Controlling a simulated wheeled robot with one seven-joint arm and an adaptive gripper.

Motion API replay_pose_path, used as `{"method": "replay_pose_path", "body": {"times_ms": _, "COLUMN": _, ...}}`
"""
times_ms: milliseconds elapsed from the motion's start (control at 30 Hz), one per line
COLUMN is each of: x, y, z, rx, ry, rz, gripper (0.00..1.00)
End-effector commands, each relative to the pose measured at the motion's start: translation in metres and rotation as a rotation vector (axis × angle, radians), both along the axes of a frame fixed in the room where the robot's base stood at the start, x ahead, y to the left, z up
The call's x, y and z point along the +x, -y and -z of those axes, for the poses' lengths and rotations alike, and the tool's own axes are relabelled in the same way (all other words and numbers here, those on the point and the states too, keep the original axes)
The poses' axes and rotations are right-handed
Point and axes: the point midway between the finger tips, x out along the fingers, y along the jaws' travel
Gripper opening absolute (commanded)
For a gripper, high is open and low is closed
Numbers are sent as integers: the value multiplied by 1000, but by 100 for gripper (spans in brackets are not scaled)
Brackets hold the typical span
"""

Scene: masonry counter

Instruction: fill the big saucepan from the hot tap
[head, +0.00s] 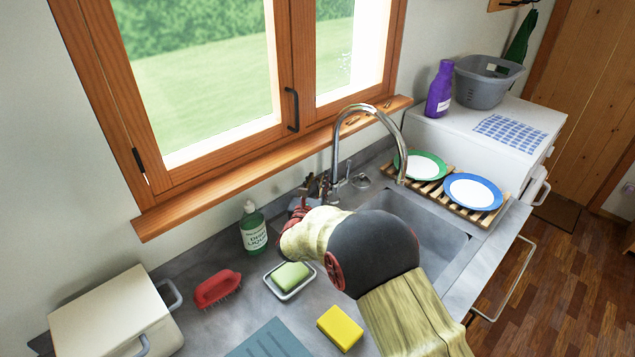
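A chrome gooseneck tap (365,108) rises behind the sink (437,236), its spout arching over the basin. A small upright lever (348,170) shows by its base. I see no water from the spout. My arm reaches across the counter and hides part of the basin. My gripper (306,203) is small and dark, partly hidden by my wrist, close to the left of the tap base. I cannot tell whether it touches the tap or whether its fingers are open. No saucepan can be made out; the hidden part of the basin cannot be judged.
Left of my arm are green dish liquid (253,228), a red brush (217,289), soap in a dish (291,278), a yellow sponge (340,327) and a cream box (112,312) with grey handles. Plates (473,192) lie on a rack (440,196) to the right. A window sill (250,177) runs behind.

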Motion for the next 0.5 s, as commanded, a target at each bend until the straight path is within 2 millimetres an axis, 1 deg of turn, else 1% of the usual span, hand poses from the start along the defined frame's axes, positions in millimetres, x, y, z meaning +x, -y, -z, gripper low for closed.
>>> {"method": "replay_pose_path", "body": {"times_ms": 100, "x": 4, "y": 1, "z": -1, "rx": 0, "ry": 0, "rz": 0, "gripper": 27}}
{"method": "replay_pose_path", "body": {"times_ms": 300, "x": 4, "y": 1, "z": -1, "rx": 0, "ry": 0, "rz": 0, "gripper": 27}}
{"method": "replay_pose_path", "body": {"times_ms": 500, "x": 4, "y": 1, "z": -1, "rx": 0, "ry": 0, "rz": 0, "gripper": 16}}
